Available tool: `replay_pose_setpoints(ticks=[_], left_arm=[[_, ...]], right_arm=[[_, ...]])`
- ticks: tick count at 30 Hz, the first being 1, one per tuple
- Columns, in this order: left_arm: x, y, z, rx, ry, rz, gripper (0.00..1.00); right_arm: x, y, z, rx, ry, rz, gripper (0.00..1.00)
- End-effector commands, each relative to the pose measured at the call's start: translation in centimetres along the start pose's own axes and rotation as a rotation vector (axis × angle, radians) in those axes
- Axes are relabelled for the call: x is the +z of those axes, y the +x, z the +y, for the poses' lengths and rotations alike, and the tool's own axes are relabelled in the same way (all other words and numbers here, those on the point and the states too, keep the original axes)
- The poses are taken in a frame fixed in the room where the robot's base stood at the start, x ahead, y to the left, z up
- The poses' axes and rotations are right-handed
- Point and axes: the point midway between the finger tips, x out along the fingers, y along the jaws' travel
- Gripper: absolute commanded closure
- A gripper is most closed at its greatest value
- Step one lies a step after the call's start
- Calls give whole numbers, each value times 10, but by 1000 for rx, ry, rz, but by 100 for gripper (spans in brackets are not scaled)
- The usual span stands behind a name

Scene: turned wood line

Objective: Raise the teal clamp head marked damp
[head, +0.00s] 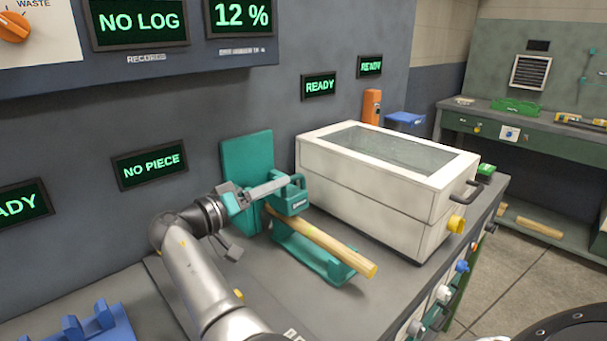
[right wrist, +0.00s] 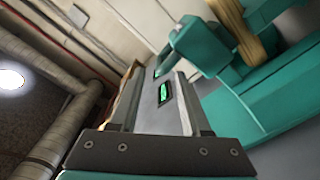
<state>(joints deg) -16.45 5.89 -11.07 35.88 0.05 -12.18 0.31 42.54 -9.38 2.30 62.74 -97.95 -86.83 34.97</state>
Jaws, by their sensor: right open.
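The teal clamp head (head: 289,197) sits over a light wood rod (head: 325,242) that lies in a teal cradle (head: 312,258). A small label on the head is too small to read. My right gripper (head: 284,184) is at the clamp head's upper left side, its fingers reaching toward the teal handle. In the right wrist view the right gripper (right wrist: 160,78) is open, with teal clamp parts (right wrist: 195,48) beyond its fingertips and the rod (right wrist: 238,30) at upper right. Contact cannot be told. My left gripper is not in view.
A teal back plate (head: 246,155) stands behind the clamp. A white box with a glass lid (head: 385,170) stands close on the right. A blue rack (head: 90,325) is at lower left. A "NO PIECE" display (head: 149,165) is on the wall. Bench near the front is clear.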

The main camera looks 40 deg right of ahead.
Motion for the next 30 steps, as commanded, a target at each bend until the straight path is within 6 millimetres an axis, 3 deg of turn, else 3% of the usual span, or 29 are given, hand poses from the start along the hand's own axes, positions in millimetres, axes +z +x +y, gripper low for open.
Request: replay_pose_setpoints(ticks=[6,12,18,26,30], left_arm=[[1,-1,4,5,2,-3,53],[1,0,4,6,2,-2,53],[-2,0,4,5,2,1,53],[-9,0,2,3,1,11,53],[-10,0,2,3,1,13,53]], right_arm=[[0,49,1,3,0,-1,53],[0,79,0,1,-2,0,53],[0,92,0,0,-1,0,53],[0,93,0,-1,-1,0,53],[0,93,0,-1,-1,0,66]])
